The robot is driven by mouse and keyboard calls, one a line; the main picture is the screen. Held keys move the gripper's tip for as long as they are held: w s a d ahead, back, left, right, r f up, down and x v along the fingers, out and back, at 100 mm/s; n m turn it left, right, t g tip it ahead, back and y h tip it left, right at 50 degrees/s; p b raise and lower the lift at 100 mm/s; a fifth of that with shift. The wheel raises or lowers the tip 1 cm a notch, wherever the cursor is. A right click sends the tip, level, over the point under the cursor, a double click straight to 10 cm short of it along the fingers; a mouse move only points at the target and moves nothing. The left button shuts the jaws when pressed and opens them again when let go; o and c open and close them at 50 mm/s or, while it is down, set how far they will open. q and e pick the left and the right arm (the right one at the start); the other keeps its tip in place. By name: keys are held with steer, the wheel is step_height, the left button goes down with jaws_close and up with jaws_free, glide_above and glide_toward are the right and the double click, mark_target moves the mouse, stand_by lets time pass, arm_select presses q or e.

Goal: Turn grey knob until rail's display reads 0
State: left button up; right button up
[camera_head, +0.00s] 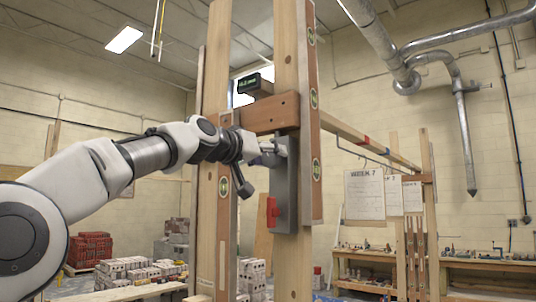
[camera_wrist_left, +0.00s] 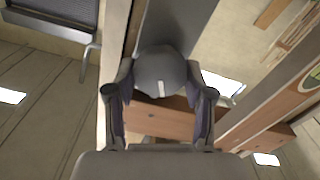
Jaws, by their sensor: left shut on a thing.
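The grey knob (camera_wrist_left: 158,70) is round with a white mark on its face. In the left wrist view it sits between the two fingers of my left gripper (camera_wrist_left: 160,84), which are shut on its sides. In the head view my left gripper (camera_head: 268,148) reaches from the left to the top of a grey plate (camera_head: 286,185) on the right post and mostly hides the knob. The brown wooden rail (camera_head: 270,113) spans the two posts just above. Its display (camera_head: 255,84) is a small dark box with green characters, too small to read surely. My right gripper is not in view.
Wooden posts (camera_head: 216,75) stand close on both sides of my left wrist. A red part (camera_head: 271,211) sits on the grey plate below the gripper. A brown board with green level vials (camera_head: 313,99) runs along the right post. Brick stacks and benches stand farther back.

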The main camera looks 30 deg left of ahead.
arm_select(q)
steer(key=n, duration=0.4)
steer(key=shift+f+n, duration=0.1)
steer(key=shift+n, duration=0.3)
steer(key=n, duration=0.4)
steer(key=shift+a+n, duration=0.15)
steer(key=shift+n, duration=0.15)
steer(key=n, duration=0.4)
steer(key=shift+f+n, duration=0.1)
steer(key=shift+n, duration=0.2)
steer(key=n, duration=1.2)
steer(key=shift+n+b, duration=0.3)
steer(key=n, duration=0.3)
steer(key=shift+n, duration=0.3)
steer(key=shift+d+n, duration=0.2)
steer(key=shift+n, duration=1.7)
